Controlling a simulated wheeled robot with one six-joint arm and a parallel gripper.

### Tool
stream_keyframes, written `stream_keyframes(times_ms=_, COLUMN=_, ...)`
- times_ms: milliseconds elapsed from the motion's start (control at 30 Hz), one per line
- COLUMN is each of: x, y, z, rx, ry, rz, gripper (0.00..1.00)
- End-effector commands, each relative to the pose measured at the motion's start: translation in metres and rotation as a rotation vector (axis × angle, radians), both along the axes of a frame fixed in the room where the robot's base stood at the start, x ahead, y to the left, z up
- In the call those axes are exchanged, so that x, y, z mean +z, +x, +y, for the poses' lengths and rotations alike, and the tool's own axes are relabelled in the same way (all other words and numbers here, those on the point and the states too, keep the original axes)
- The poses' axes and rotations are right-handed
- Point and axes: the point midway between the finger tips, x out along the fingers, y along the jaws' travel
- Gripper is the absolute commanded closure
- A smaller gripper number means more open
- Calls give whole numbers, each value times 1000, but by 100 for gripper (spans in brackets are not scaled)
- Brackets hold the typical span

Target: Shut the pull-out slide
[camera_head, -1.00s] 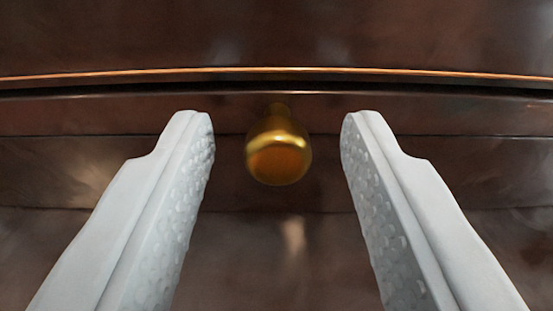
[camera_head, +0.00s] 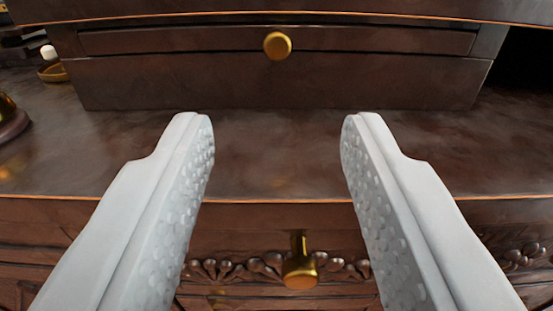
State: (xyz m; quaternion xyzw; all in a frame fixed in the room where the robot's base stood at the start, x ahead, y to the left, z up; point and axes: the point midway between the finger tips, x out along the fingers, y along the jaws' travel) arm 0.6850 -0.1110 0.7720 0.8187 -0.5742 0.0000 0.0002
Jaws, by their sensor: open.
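The pull-out slide (camera_head: 180,40) is a thin dark wooden panel under the top ledge of a dark wooden cabinet, at the top of the view. Its front looks about level with the wood around it; any small gap is hard to tell. A round brass knob (camera_head: 277,45) sits at its middle. My gripper (camera_head: 277,130) is open and empty, with its two pale dimpled fingers wide apart. It is back from the slide and touches neither the slide nor the knob. The knob shows beyond the fingertips, between them and higher in the view.
A dark tabletop (camera_head: 270,165) lies in front of the slide's housing, mostly clear. Below its edge is a carved front with another brass knob (camera_head: 300,272). At the left are a dark and brass object (camera_head: 10,118) and a small brass dish (camera_head: 53,72).

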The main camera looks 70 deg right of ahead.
Motion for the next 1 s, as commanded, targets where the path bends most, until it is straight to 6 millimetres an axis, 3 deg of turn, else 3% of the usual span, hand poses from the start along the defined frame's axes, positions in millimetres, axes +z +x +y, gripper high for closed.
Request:
stream_keyframes(times_ms=100, x=0, y=-6, z=18, rx=3, ry=0, rz=0, gripper=59)
stream_keyframes(times_ms=300, x=0, y=-12, z=35, rx=1, ry=0, rz=-1, gripper=59)
stream_keyframes(times_ms=867, x=0, y=-14, z=39, rx=0, ry=0, rz=-1, gripper=59)
stream_keyframes(times_ms=1000, x=9, y=-13, z=39, rx=23, ry=10, rz=-20, gripper=59)
